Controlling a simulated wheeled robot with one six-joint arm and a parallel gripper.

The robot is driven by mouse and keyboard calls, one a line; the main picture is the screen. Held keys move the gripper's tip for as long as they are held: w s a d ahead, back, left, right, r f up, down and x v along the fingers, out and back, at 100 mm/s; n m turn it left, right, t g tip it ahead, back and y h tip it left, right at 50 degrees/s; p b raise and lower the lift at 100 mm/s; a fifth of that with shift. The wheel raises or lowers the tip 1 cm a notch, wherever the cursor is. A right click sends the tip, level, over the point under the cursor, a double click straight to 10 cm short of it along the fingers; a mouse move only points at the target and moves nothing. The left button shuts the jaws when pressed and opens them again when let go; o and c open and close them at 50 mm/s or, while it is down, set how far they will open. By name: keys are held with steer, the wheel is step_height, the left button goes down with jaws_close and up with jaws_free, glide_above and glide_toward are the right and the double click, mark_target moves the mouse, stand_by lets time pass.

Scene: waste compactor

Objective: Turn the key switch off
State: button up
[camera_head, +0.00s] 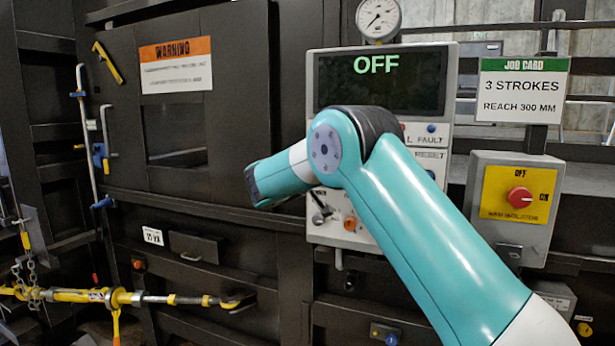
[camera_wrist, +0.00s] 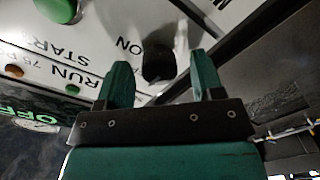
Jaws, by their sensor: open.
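In the wrist view a dark key-like knob (camera_wrist: 158,64), taken to be the key switch, stands out from the pale panel beside an "ON" label. My gripper (camera_wrist: 159,58) is open, with one green finger on either side of the knob in that view. I see gaps on both sides; whether either finger touches it is unclear. In the head view the control panel (camera_head: 332,233) stands behind my arm, and its display (camera_head: 345,88) reads "OFF". My gripper is hidden there, and I cannot clearly make out the key switch.
A grey box (camera_head: 482,230) with a red rotary knob (camera_head: 519,197) is at the right, below a job card (camera_head: 523,91). A pressure gauge (camera_head: 379,17) sits above the panel. A yellow turnbuckle bar (camera_head: 75,295) crosses the lower left.

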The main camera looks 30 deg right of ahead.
steer(key=b+v, duration=0.6)
steer(key=v, duration=1.1)
steer(key=shift+b, duration=0.4)
steer(key=s+a+f+n+g+y, duration=0.4)
steer(key=s+a+f+y, duration=0.3)
steer(key=s+f+y, duration=0.4)
steer(key=s+a+f+n+g+y, duration=0.1)
steer(key=s+a+f+g+y, duration=0.1)
steer(key=s, duration=0.6)
steer(key=s+a+f+n+g+y, duration=0.1)
steer(key=s+a+f+g+y, duration=0.1)
steer(key=s, duration=0.6)
steer(key=s+a+f+n+g+y, duration=0.2)
steer(key=s+a+g+y, duration=0.1)
steer(key=s, duration=0.5)
steer(key=shift+a, duration=0.85)
